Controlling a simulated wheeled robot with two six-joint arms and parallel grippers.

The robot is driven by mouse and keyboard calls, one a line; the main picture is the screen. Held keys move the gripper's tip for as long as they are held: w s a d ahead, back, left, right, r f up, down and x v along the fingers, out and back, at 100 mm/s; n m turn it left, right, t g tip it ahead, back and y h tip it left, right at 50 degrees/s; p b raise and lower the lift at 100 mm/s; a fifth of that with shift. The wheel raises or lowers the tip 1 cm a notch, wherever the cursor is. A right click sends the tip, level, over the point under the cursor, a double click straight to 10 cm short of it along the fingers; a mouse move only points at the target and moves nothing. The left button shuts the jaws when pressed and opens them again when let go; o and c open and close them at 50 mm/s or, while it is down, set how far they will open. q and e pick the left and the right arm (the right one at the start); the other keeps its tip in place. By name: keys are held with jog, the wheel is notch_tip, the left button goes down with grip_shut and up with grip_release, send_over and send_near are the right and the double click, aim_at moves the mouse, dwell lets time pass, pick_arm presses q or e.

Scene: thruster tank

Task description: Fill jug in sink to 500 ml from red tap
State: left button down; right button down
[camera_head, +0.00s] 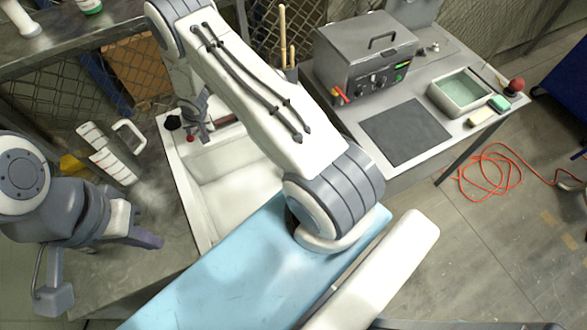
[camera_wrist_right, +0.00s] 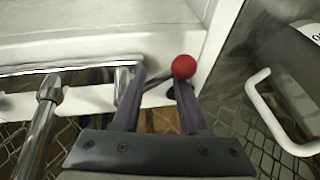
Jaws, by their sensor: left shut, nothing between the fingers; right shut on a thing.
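The white sink (camera_head: 235,178) is set in the worktop under my right arm; its basin looks empty where it shows. The red tap knob (camera_head: 190,138) is at the sink's back left corner. My right gripper (camera_head: 197,130) is there, and in the right wrist view the red knob (camera_wrist_right: 184,67) sits at the fingertips (camera_wrist_right: 160,80), which are shut on the tap's lever. My left gripper (camera_head: 147,238) is shut and empty, nearer than the jug.
A chrome pipe (camera_wrist_right: 42,115) runs beside my right gripper. A black knob (camera_head: 172,122) is on the sink's rim. A metal box (camera_head: 365,58), a dark mat (camera_head: 405,133) and a tray (camera_head: 460,93) stand on the right bench. An orange cable (camera_head: 490,172) lies on the floor.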

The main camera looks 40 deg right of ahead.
jog(key=shift+w+a+r+n+t, duration=0.3)
jog(key=shift+w+a+r, duration=0.05)
jog(key=shift+w+a, duration=0.3)
jog(key=shift+s+d+f+b, duration=0.2)
jog(key=shift+s+d+b, duration=0.25)
jog(key=shift+d+b, duration=0.15)
jog(key=shift+s+d+r, duration=0.1)
jog(key=shift+s+d, duration=0.1)
jog(key=shift+s, duration=0.05)
jog(key=shift+s+d+r, duration=0.1)
jog(key=shift+s+d, duration=0.2)
jog(key=s+d, duration=0.1)
jog(key=d, duration=0.2)
jog(key=shift+s+p, duration=0.35)
jog(key=shift+p, duration=0.05)
jog(key=shift+s+d, duration=0.2)
jog(key=shift+d, duration=0.1)
jog(key=shift+s+f, duration=0.15)
jog(key=shift+f, duration=0.1)
